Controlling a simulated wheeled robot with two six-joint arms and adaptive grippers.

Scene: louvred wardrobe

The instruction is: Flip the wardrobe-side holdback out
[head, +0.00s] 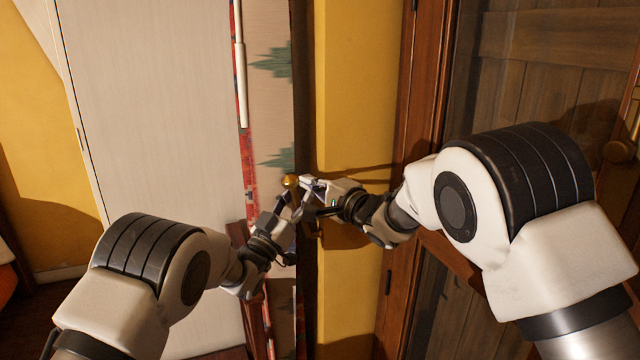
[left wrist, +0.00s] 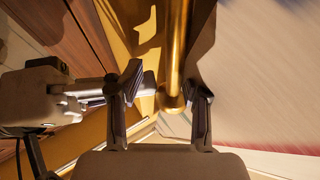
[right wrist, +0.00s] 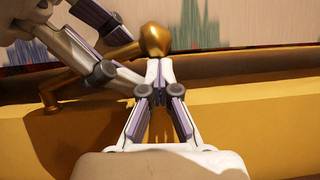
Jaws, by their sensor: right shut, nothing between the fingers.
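The brass holdback shows as a gold ball (head: 290,181) in front of the patterned strip in the head view. In the right wrist view its ball end (right wrist: 154,38) tops a gold bar that runs left toward the yellow surface. My right gripper (right wrist: 156,66) is shut and empty, its tips just below the ball; I cannot tell if they touch it. My left gripper (left wrist: 168,82) is open, its fingers on either side of the gold bar (left wrist: 174,50), with a gap at the right finger.
A pale panel (head: 160,120) and a fabric strip with teal marks and a red border (head: 268,105) fill the left. A yellow wall (head: 355,90) stands behind, with a brown wooden frame (head: 425,70) to its right. The two grippers are very close together.

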